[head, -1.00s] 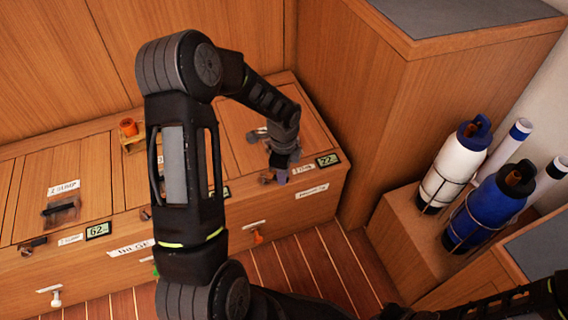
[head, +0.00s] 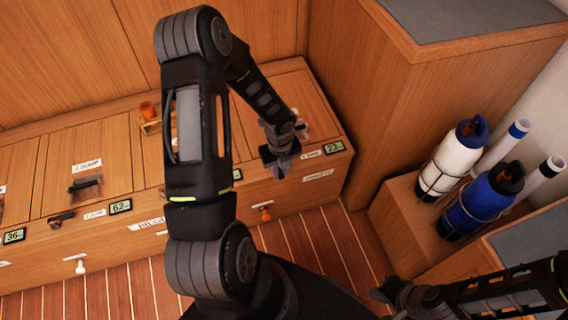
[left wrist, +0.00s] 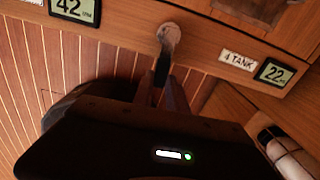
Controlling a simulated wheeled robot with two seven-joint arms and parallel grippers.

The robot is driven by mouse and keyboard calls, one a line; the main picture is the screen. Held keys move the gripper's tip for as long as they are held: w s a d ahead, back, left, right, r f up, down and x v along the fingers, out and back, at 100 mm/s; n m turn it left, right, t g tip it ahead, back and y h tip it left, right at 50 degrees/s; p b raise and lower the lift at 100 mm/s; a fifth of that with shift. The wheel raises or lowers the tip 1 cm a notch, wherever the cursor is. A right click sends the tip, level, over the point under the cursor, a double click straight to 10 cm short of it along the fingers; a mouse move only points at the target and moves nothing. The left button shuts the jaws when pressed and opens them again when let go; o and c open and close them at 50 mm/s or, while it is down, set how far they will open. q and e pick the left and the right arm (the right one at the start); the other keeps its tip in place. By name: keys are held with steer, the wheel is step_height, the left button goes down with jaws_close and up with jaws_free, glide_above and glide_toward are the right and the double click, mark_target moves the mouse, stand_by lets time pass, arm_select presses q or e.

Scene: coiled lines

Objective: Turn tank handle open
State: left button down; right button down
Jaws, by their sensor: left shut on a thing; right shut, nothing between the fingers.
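The tank handle (left wrist: 164,65) shows in the left wrist view as a black lever on a round pale hub (left wrist: 168,36) at the bench edge. It sits left of the "4 TANK" label (left wrist: 237,61) and a display (left wrist: 275,72) reading 22. My left gripper (left wrist: 163,86) is shut on the lever, which points out from the bench front toward the gripper. In the head view my left gripper (head: 280,165) hides the handle. My right gripper (head: 393,293), low in the head view, is shut and empty, apart from everything.
The long wooden bench (head: 215,205) has other handles, including one (head: 62,219) near a display reading 62. An orange valve (head: 265,213) and a white one (head: 79,267) are on its front. Strapped white (head: 452,160) and blue (head: 482,203) bottles stand at right. The plank floor is clear.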

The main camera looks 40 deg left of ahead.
arm_select(q)
steer(key=shift+s+a+m, duration=0.1)
steer(key=shift+s+m, duration=0.1)
steer(key=shift+m, duration=0.2)
steer(key=c, duration=1.3)
jaws_free()
steer(key=shift+r+p, duration=0.15)
steer(key=shift+p, duration=0.15)
step_height(320, 180, up, 8)
steer(key=shift+f+p, duration=0.2)
steer(key=shift+p, duration=0.9)
